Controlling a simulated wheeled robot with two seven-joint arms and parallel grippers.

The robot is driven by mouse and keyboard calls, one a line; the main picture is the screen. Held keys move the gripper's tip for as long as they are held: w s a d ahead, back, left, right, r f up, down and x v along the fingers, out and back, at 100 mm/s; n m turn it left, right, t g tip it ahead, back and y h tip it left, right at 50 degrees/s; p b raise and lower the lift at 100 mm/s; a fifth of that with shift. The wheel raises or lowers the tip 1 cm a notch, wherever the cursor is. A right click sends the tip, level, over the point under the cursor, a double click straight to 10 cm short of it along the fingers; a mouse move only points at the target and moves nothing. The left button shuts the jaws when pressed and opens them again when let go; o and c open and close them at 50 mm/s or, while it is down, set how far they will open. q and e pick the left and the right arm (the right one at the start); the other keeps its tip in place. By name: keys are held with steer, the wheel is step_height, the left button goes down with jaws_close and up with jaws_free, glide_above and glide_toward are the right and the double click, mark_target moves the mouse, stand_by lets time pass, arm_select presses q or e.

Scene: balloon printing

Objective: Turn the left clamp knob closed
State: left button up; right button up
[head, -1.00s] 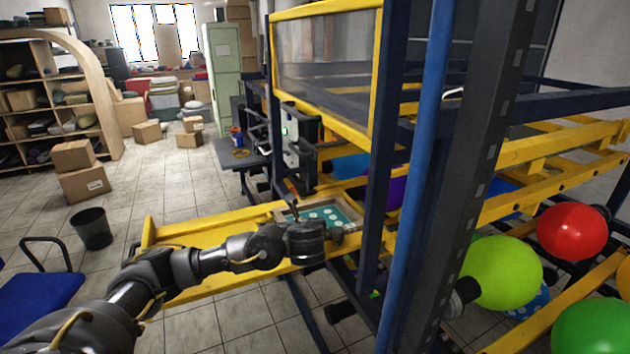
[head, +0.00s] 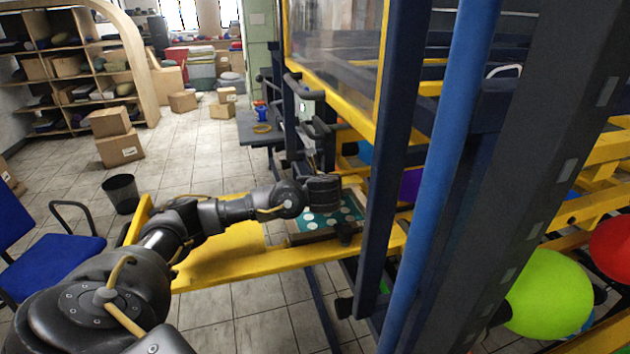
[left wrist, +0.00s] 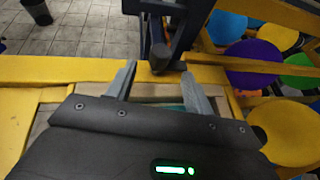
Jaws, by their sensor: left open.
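My left gripper (head: 322,188) reaches over the printing frame (head: 297,240), a wooden frame with a teal sheet and white dots on the yellow beam. In the left wrist view its two grey fingers (left wrist: 159,71) are spread and empty. A dark clamp knob (left wrist: 160,58) shows between and just beyond the fingertips, below a dark bracket; I cannot tell whether they touch it. Another dark knob (head: 347,231) sits at the near edge of the frame in the head view. The far knob is hidden there behind my gripper. My right gripper is not in view.
A dark upright post and a blue pole (head: 440,165) stand close to the right of my arm. A clear panel in a yellow frame (head: 335,95) hangs above. A blue chair (head: 50,262) and bin (head: 120,193) stand at left.

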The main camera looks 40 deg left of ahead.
arm_select(q)
steer(key=b+x, duration=0.1)
steer(key=x, duration=0.4)
steer(key=shift+d+f+b, duration=0.1)
steer(key=shift+f+b, duration=0.05)
steer(key=shift+b, duration=0.15)
steer(key=shift+w+a, duration=0.1)
steer(key=shift+a, duration=0.15)
steer(key=shift+w+a, duration=0.25)
steer(key=shift+w+f, duration=0.1)
steer(key=c, duration=1)
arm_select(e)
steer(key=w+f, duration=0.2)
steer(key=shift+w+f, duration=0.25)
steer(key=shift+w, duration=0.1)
